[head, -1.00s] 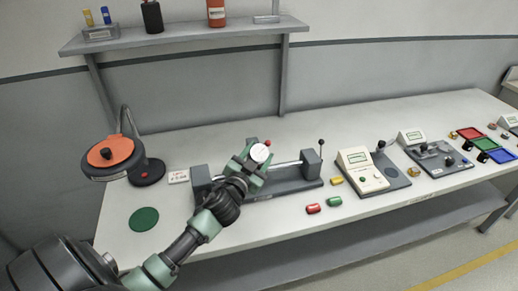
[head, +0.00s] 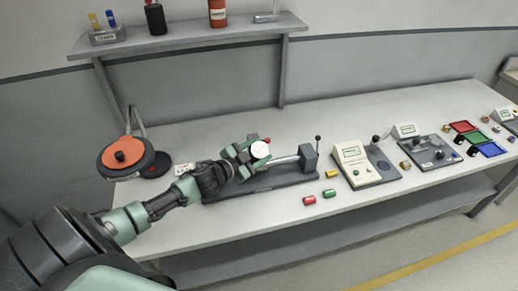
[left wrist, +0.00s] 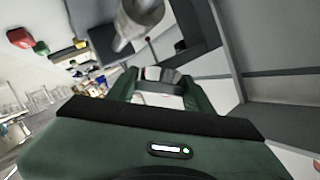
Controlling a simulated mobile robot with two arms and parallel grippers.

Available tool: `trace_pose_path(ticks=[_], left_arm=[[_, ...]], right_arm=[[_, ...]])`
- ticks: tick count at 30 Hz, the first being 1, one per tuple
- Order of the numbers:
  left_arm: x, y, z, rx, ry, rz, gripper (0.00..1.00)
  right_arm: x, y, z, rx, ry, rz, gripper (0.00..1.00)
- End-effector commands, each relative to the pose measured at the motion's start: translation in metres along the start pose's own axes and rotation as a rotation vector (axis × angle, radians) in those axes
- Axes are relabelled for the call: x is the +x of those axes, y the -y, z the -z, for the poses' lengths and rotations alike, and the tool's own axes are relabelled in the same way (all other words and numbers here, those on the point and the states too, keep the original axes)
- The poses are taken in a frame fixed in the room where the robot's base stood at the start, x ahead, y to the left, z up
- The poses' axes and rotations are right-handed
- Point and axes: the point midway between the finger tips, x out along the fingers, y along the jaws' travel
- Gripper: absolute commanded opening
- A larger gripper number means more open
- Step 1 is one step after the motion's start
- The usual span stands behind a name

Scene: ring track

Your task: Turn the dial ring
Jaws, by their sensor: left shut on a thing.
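The dial ring shows as a round white face (head: 260,149) on the dark fixture (head: 285,180) with a shiny horizontal bar (head: 286,160). My left gripper (head: 249,151) reaches in from the left and is shut on the dial ring, with its green fingers around it. In the left wrist view the ring's white part (left wrist: 158,98) shows between the two fingers; most of the ring is hidden there. A small red knob (head: 267,140) sticks out just behind the white face. My right gripper is not in view.

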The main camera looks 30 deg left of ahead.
Motion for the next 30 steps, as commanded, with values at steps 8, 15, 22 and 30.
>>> trace_pose_path(ticks=[8, 15, 22, 30], left_arm=[[0.000, 0.000, 0.000, 0.001, 0.000, 0.000, 0.65], [0.000, 0.000, 0.000, 0.000, 0.000, 0.001, 0.73], [-0.009, -0.001, -0.002, -0.001, 0.001, 0.000, 0.73], [-0.051, -0.002, -0.003, 0.001, 0.003, -0.002, 0.73]], right_arm=[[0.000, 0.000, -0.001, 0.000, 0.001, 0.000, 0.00], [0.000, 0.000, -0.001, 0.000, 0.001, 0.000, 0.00], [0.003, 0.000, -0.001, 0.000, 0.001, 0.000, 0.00], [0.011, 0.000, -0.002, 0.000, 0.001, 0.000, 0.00]])
